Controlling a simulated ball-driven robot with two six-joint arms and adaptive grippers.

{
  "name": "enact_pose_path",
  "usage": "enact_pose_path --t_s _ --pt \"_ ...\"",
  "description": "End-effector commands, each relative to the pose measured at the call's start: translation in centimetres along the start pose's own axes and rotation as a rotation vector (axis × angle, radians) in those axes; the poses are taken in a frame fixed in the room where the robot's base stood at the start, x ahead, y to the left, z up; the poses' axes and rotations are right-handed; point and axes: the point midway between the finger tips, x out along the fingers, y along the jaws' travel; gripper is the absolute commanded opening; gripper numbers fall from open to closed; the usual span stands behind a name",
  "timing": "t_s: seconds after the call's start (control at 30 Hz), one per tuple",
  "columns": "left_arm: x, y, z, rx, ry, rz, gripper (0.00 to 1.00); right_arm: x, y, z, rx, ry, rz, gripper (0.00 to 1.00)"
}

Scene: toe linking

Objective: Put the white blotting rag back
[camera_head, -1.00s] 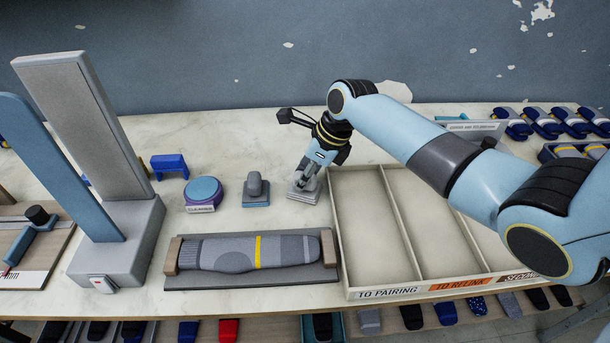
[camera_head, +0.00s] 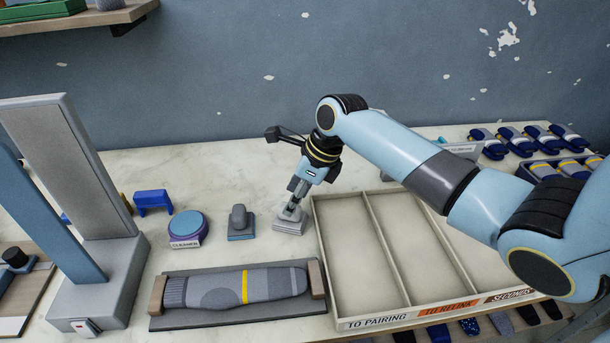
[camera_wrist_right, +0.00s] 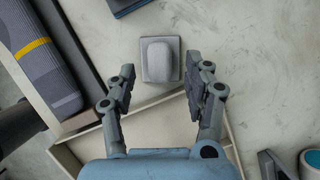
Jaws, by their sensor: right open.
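A pale grey-white rounded block, likely the white blotting rag, sits on a light square pad (camera_head: 290,226). In the right wrist view the block (camera_wrist_right: 160,60) is upright on its pad, just beyond my fingertips. My right gripper (camera_head: 292,208) is over this pad in the head view and partly hides the block. In the wrist view the right gripper (camera_wrist_right: 160,88) is open, its fingers apart with nothing between them. My left gripper is not in view.
A darker grey block (camera_head: 239,218) on a blue-grey pad and a purple cleaner tub (camera_head: 187,229) stand left. A sock form (camera_head: 240,288) lies in front. A divided tray (camera_head: 362,322) is close on the right. A tall grey panel (camera_head: 70,165) rises at left.

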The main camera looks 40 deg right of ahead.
Motion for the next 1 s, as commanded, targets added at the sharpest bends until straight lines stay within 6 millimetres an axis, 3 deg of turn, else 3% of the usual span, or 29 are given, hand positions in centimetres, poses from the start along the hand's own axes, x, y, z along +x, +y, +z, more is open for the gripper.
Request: enact_pose_path --t_s 0.2,0.4,1.0 --pt "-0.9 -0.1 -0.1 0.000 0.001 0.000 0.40 -5.2 -0.1 0.0 -0.002 0.001 -0.003 0.52" --pt "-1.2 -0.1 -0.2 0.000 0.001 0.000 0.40 -7.8 -0.1 0.0 -0.001 0.000 -0.001 0.52" --pt "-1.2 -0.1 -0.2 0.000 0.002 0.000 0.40 -8.4 0.0 0.0 0.000 0.000 0.001 0.52"
